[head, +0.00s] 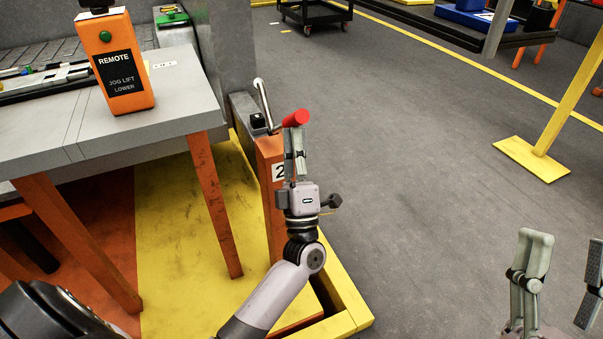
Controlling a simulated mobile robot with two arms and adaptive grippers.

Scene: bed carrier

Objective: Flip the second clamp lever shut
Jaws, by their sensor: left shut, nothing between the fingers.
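The second clamp stands on an orange post (270,165) marked with a "2" plate (279,171), right of the table. Its lever shows a thin silver bar (264,104) standing up, tilted slightly left, and a red grip (295,118) at the right. My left gripper (295,135) is shut and empty, pointing up the picture with its fingertips right at the red grip. I cannot tell whether they touch it. The gripper hides part of the post and lever. My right gripper (563,260) is at the lower right, fingers wide apart, empty and far from the clamp.
An orange remote (122,75) stands on the grey table (185,95) at the left. A yellow kerb (345,295) edges the platform below the post. A yellow stand (545,155) is at the right. The grey floor between is clear.

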